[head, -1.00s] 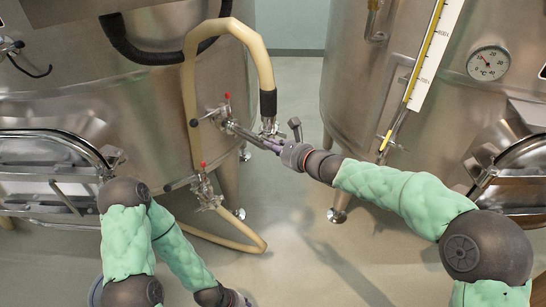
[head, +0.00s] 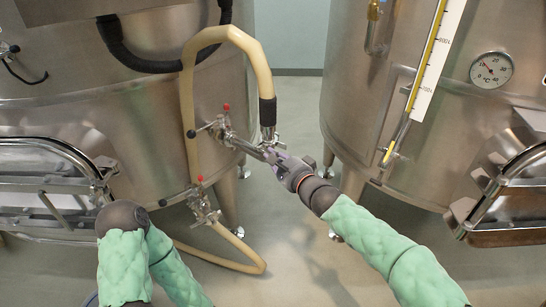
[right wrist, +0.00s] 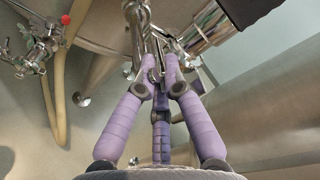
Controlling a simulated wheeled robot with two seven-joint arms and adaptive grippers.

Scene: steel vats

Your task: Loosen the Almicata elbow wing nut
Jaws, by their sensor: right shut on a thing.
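The steel elbow (head: 267,134) sits at the end of a short pipe from the left vat (head: 120,125), below the black cuff of a cream hose. My right gripper (head: 275,158) reaches the clamp at this joint from the lower right. In the right wrist view my right gripper's purple fingers (right wrist: 158,70) are closed in on a small metal piece, the wing nut (right wrist: 152,75), just below the steel fitting (right wrist: 138,25). The fingers hide most of the nut, so its turn cannot be read. My left gripper is outside the head view; only its arm shows.
A cream hose (head: 262,65) arches above the joint. A lower red-handled valve (head: 202,205) and a hose loop (head: 240,262) lie left of my right arm. The right vat (head: 345,100) with a thermometer (head: 491,69) stands close by. Open floor lies between the vats.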

